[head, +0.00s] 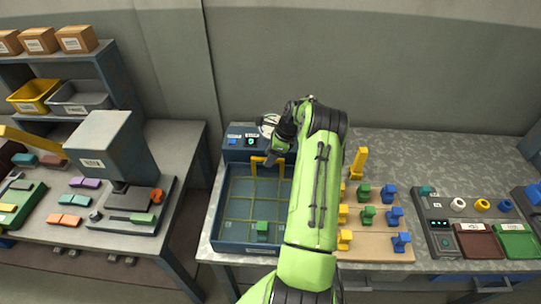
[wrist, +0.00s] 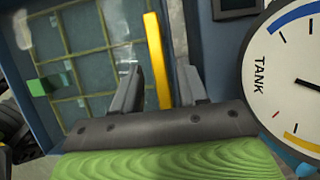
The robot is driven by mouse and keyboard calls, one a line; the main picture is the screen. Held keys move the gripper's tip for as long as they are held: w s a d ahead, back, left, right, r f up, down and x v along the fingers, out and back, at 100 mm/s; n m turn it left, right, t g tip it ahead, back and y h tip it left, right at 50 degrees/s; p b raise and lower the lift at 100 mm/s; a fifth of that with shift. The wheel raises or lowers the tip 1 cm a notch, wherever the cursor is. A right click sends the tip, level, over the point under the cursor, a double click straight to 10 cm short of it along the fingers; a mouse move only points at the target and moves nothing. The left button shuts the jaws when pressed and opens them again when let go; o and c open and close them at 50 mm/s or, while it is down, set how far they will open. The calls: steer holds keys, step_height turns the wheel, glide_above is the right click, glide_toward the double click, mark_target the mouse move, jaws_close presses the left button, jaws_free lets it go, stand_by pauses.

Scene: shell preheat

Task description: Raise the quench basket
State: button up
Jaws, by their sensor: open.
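The quench basket (head: 250,205) is a yellow-green grid inside a blue tank (head: 218,215); its grid (wrist: 90,62) also shows in the wrist view. A yellow handle (head: 262,160) stands at the basket's back end. My gripper (wrist: 158,88) is open, and the yellow handle bar (wrist: 157,50) appears between its two fingers, with a gap on each side. I cannot tell how deep the bar sits between them. In the head view my gripper (head: 277,152) is at the handle, partly hidden by my arm. A green block (head: 262,229) is at the basket's front.
A round dial marked TANK (wrist: 296,80) stands close to my gripper's right in the wrist view. A control panel (head: 243,140) is behind the tank. A wooden board (head: 375,246) with green, blue and yellow pieces lies to the right, partly behind my arm.

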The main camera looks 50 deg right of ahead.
steer(key=shift+c, duration=0.3)
jaws_close()
steer(key=shift+r, duration=0.1)
step_height(320, 180, up, 7)
steer(key=p, duration=0.4)
steer(key=shift+f+p, duration=0.2)
steer(key=shift+p, duration=0.1)
steer(key=shift+w+d, duration=0.15)
steer(key=shift+c, duration=0.6)
jaws_free()
steer(key=shift+o, duration=0.9)
steer(key=shift+f, duration=0.1)
